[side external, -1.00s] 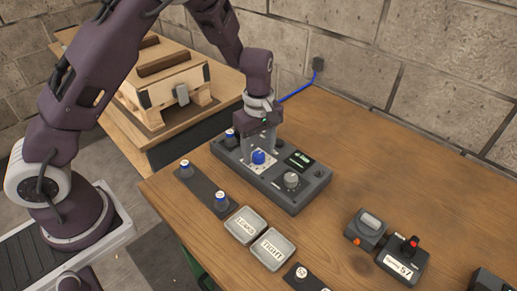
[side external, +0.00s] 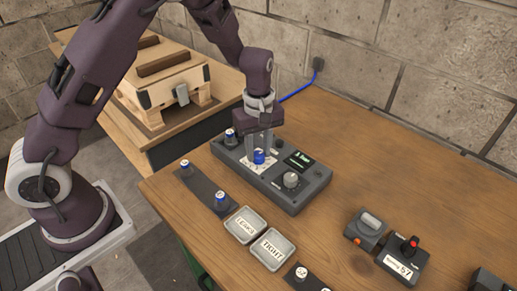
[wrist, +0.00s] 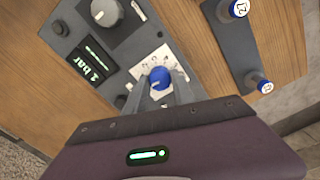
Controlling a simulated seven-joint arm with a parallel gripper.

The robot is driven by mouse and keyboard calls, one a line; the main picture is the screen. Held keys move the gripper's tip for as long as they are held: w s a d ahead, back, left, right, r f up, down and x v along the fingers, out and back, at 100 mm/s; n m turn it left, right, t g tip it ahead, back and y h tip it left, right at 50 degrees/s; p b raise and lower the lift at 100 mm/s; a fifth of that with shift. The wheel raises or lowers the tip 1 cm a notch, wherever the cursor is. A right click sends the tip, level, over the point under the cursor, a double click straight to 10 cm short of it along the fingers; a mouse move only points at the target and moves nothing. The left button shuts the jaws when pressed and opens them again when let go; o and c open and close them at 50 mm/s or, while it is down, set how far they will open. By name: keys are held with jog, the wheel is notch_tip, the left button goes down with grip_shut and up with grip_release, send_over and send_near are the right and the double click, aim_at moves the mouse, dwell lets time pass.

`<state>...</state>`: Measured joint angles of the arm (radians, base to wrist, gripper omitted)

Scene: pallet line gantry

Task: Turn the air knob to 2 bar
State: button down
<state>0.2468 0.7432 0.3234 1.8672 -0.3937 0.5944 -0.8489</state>
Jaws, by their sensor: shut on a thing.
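The blue air knob (side external: 259,157) sits on a white dial plate on the grey control box (side external: 310,193). In the wrist view the knob (wrist: 160,77) is between my two fingertips, over printed dial marks. My gripper (side external: 259,153) points down from above and is shut on the knob; it also shows in the wrist view (wrist: 161,86). The box's small dark display (wrist: 90,63) has lit green text that appears to read "2 bar". The fingers hide part of the dial plate.
A grey knob (side external: 291,180) stands on the same box, close to the blue one. Blue-topped pegs on a dark strip (side external: 204,190), two labelled trays (side external: 246,225) and small switch boxes (side external: 402,260) are nearby. The table's right middle is clear.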

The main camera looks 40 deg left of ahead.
aim_at(258, 154)
jog(key=m, duration=0.6)
jog(key=shift+r, duration=0.1)
jog(key=m, duration=0.5)
jog(key=shift+m, duration=0.3)
dwell(0.4)
jog(key=c, duration=1.1)
grip_release()
jog(key=shift+o, duration=0.2)
notch_tip(258, 154, up, 7)
jog(key=shift+r, duration=0.1)
